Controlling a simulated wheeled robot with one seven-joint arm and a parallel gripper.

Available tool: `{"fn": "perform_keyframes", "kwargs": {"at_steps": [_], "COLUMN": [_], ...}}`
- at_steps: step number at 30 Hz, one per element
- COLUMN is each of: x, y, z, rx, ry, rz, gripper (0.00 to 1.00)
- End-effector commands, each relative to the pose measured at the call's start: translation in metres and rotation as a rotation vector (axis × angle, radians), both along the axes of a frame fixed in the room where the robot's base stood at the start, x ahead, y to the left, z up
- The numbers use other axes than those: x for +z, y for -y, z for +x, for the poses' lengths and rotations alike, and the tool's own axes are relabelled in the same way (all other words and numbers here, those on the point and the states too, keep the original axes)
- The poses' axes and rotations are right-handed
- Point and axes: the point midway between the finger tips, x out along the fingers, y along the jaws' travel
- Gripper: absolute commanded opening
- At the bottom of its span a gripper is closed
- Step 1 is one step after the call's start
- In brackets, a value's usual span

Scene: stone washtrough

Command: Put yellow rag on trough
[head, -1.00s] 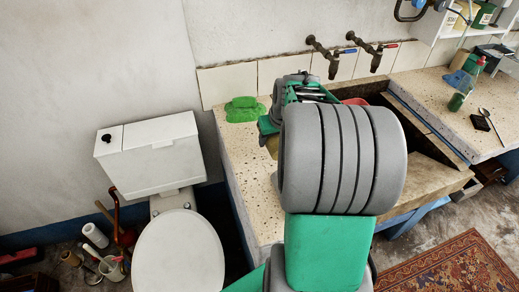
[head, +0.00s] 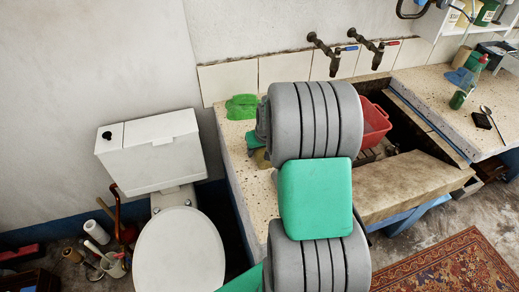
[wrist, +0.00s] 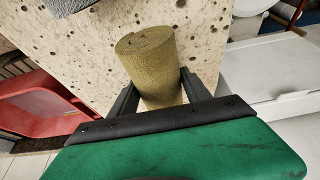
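The yellow rag (wrist: 148,70) is a rolled, olive-yellow cylinder with its spiral end showing in the wrist view. The two dark fingers of my gripper (wrist: 158,92) press along both sides of it, so my gripper is shut on it. In the head view the rag (head: 261,159) shows as a small patch over the left part of the speckled stone trough (head: 257,196), beside my arm. My arm hides most of my gripper (head: 254,143) there. I cannot tell whether the rag touches the stone.
A green cloth (head: 241,106) lies at the trough's back left corner. A red basin (head: 375,121) sits in the trough's sunken part. Two taps (head: 332,62) stick out from the wall above. A white toilet (head: 178,245) stands left of the trough.

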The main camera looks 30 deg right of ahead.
Motion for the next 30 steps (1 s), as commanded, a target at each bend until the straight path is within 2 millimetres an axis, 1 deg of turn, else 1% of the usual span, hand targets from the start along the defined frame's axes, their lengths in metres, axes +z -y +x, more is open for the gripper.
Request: {"fn": "perform_keyframes", "kwargs": {"at_steps": [1,6,7,13,17,20,27,30], "x": [0.000,-0.001,-0.001,-0.001,0.008,0.025,0.085,0.103], "y": [0.001,0.003,0.003,0.004,0.003,0.001,-0.008,-0.011], "z": [0.000,0.002,0.002,0.002,0.001,-0.005,-0.030,-0.038], "rx": [0.000,0.000,0.000,0.000,0.000,-0.001,-0.001,-0.001], "ry": [0.000,-0.001,-0.002,-0.002,0.000,0.002,0.006,0.004], "rz": [0.000,0.003,0.003,0.004,0.002,0.001,-0.004,-0.003], "gripper": [0.60,0.74,0.76,0.76,0.76,0.76,0.76,0.76]}}
